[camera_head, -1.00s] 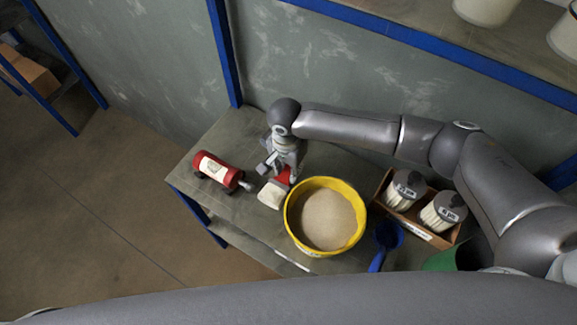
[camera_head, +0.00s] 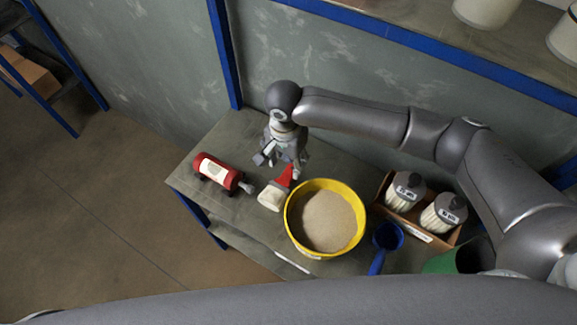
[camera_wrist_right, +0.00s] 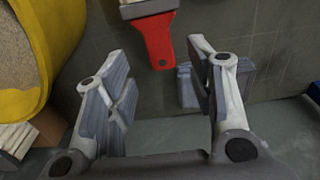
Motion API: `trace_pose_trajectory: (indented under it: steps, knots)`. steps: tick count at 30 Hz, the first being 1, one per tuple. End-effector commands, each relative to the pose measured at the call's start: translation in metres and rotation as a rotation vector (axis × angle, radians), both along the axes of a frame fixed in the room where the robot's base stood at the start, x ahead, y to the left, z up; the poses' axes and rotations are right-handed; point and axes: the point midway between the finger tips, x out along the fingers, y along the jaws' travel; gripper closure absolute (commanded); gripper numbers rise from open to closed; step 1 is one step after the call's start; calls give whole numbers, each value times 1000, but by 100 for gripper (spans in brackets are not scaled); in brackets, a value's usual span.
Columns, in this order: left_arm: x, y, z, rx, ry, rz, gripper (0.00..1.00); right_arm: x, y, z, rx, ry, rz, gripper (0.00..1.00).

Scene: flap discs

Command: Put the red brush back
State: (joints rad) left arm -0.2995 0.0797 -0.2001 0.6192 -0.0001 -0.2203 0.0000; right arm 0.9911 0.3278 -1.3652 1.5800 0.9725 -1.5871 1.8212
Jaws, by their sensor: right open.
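The red brush (camera_head: 284,178) lies on the grey bench, left of a yellow tub of sand, with its pale bristles toward the front and its red handle toward the back. In the right wrist view the red handle (camera_wrist_right: 157,40) points down between my fingers, apart from them. My right gripper (camera_head: 281,158) is open and empty just behind the handle; its spread fingers also show in the right wrist view (camera_wrist_right: 160,92). My left gripper is not in view.
The yellow tub (camera_head: 353,192) stands close to the brush. A red cylinder (camera_head: 217,172) lies at the left. A blue scoop (camera_head: 388,237) and a box with two lidded jars (camera_head: 424,234) are at the right. A wall (camera_head: 300,60) rises behind the bench.

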Motion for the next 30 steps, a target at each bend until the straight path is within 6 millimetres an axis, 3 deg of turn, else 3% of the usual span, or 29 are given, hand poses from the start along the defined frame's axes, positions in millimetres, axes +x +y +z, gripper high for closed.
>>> trace_pose_trajectory:
  steps: [6,12,30]
  knots:
    - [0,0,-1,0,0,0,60,-2,1,44,2,-3,1,50]
    - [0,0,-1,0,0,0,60,-3,2,65,1,-1,0,50]
    - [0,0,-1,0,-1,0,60,-3,2,67,-1,1,0,50]
